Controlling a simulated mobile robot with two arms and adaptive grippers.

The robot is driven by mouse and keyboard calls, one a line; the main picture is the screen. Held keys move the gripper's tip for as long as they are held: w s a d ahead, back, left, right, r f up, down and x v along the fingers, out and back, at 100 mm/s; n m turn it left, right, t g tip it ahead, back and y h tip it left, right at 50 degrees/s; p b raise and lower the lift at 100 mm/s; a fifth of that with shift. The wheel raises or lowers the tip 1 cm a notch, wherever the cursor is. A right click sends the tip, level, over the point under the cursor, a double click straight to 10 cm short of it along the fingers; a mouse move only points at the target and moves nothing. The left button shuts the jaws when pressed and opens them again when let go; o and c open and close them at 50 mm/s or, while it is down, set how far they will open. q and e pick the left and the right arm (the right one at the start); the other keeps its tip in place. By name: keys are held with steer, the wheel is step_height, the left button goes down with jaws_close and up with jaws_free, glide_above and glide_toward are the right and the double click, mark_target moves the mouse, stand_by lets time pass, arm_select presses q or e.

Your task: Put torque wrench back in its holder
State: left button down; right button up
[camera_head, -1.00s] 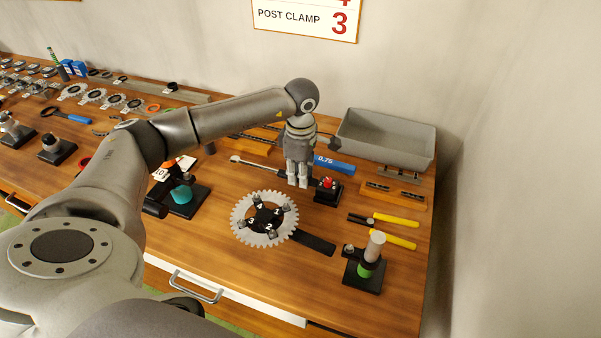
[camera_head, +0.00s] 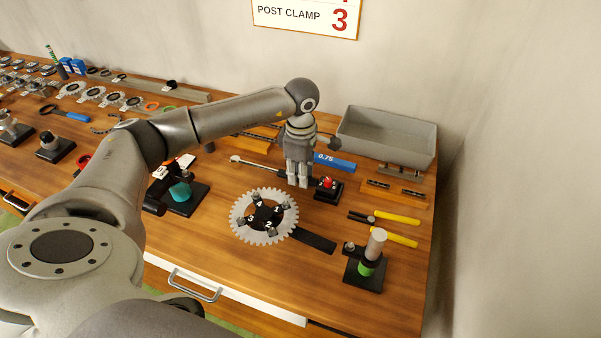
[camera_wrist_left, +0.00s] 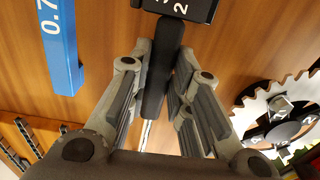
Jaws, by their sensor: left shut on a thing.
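The torque wrench (camera_head: 257,165) has a silver head and shaft and lies across the wooden bench, head to the left in the head view. My left gripper (camera_head: 299,184) points down over its handle end. In the left wrist view the fingers (camera_wrist_left: 155,95) are shut around the black handle (camera_wrist_left: 168,55), with the silver shaft showing below. A black block (camera_wrist_left: 182,7) with white digits is at the handle's far end. In the head view a black block with a red top (camera_head: 328,187) stands just right of the fingers. I cannot tell which thing is the wrench's holder.
A toothed chainring (camera_head: 237,214) lies in front of the gripper. A blue 0.75 tool (camera_head: 335,162) is behind it. Yellow-handled pliers (camera_head: 395,218), a stand with a grey-and-green post (camera_head: 374,252) and a grey bin (camera_head: 395,153) are to the right.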

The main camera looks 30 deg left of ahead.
arm_select(q)
steer(key=c, duration=1.3)
jaws_free()
steer(key=shift+o, duration=0.2)
step_height(320, 180, up, 12)
steer(key=shift+r, duration=0.1)
